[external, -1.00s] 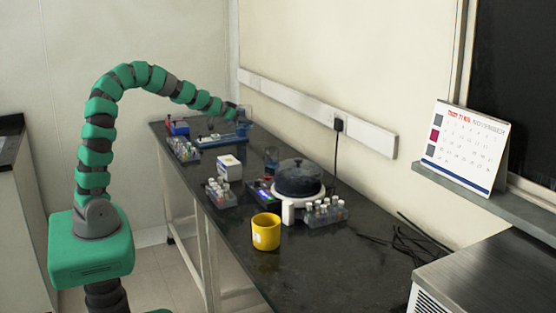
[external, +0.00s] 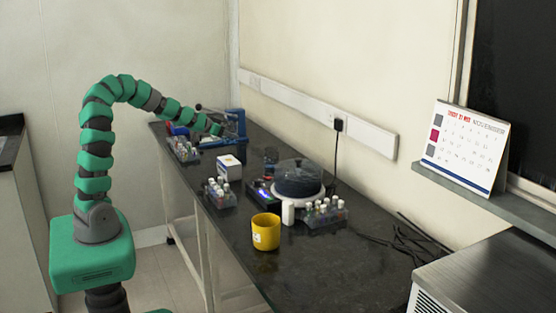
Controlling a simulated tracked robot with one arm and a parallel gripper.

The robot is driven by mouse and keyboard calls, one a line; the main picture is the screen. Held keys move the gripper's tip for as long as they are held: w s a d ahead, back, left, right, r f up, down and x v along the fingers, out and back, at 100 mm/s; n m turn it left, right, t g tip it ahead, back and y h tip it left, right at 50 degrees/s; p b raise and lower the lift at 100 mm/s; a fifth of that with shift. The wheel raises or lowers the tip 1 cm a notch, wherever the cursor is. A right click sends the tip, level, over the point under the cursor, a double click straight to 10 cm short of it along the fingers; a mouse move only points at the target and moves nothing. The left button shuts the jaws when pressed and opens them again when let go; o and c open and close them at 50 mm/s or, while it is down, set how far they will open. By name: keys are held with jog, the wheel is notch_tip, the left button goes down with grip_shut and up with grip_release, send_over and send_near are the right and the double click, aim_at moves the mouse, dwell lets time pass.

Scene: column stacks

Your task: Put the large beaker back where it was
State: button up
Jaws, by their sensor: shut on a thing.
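My gripper (external: 218,129) is at the far end of the dark bench, low over the blue equipment (external: 238,122) there. It is shut on the large beaker, a clear glass vessel seen at its tip a second ago. The beaker is now too small and see-through to make out against the blue parts behind it. I cannot tell whether its bottom touches the surface below.
A vial rack (external: 183,148) stands close below my arm. Nearer are a white box (external: 229,168), another vial rack (external: 219,192), a round dark-lidded device (external: 298,178), a third rack (external: 325,212) and a yellow mug (external: 266,231). The bench's near right is mostly clear, with black cables (external: 400,240).

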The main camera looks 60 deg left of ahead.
notch_tip(320, 180, down, 9)
jog(key=shift+r+b, duration=0.1)
jog(key=shift+b, duration=0.7)
jog(key=o, duration=1.1)
jog(key=shift+s, duration=0.15)
jog(key=p+v, duration=0.1)
jog(key=v, duration=1)
jog(key=shift+s+r, duration=0.2)
jog(key=shift+s, duration=0.1)
